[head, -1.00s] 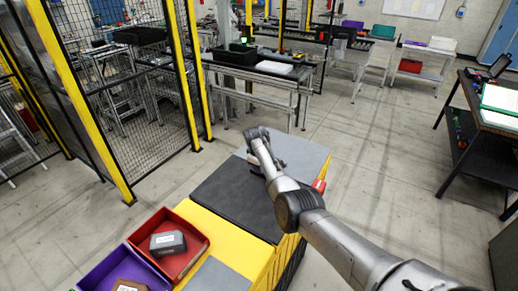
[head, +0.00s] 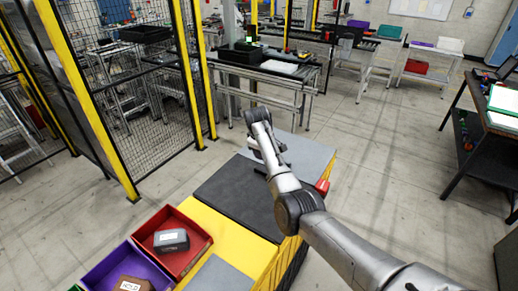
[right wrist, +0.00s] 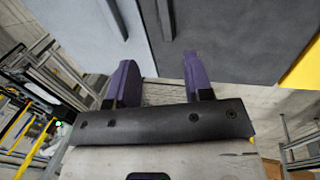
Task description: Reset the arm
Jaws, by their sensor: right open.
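My right arm comes in from the lower right in the head view and reaches over the grey and black top of a yellow fixture. My right gripper (head: 272,168) hangs at its far end, small and partly hidden by the wrist. In the right wrist view its two purple fingers (right wrist: 158,78) stand well apart with nothing between them. Behind the fingers are a light grey panel (right wrist: 80,25) and a dark panel (right wrist: 235,35) of the fixture. My left gripper is not in view.
A red bin (head: 205,243) holding a grey box (head: 171,240) and a purple bin (head: 95,277) holding a brown block (head: 131,285) sit at the fixture's lower left. A mesh fence (head: 95,85) stands at left, a workbench (head: 493,133) at right. Open floor lies between.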

